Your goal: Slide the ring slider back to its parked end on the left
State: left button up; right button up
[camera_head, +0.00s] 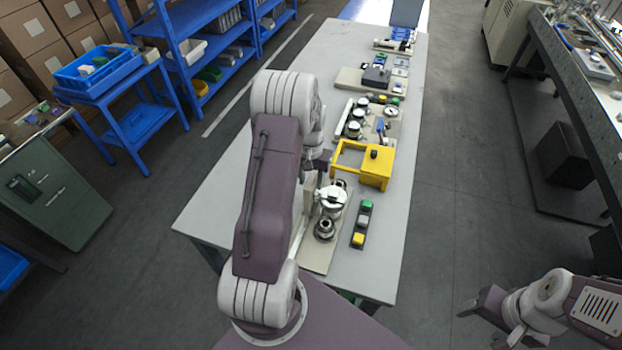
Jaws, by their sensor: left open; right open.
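I cannot single out the ring slider with certainty in the head view; my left arm covers part of the bench. Silver round fittings (331,203) stand on a pale base plate (318,258) at the near end of the table. My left gripper (322,166) is just behind these fittings, beside the yellow frame (346,148), partly hidden by its own arm. It is open, and I see nothing held in it. My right gripper (477,305) is open and empty, off the table's right side above the floor.
The long grey table (235,180) has free room left of my arm. A block with green, white and yellow buttons (362,222) sits right of the fittings. Gauges (391,111) and small devices line the far part. Blue shelves (195,45) stand at the left.

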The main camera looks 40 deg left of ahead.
pick_arm(q)
grip_shut()
dwell(1.4)
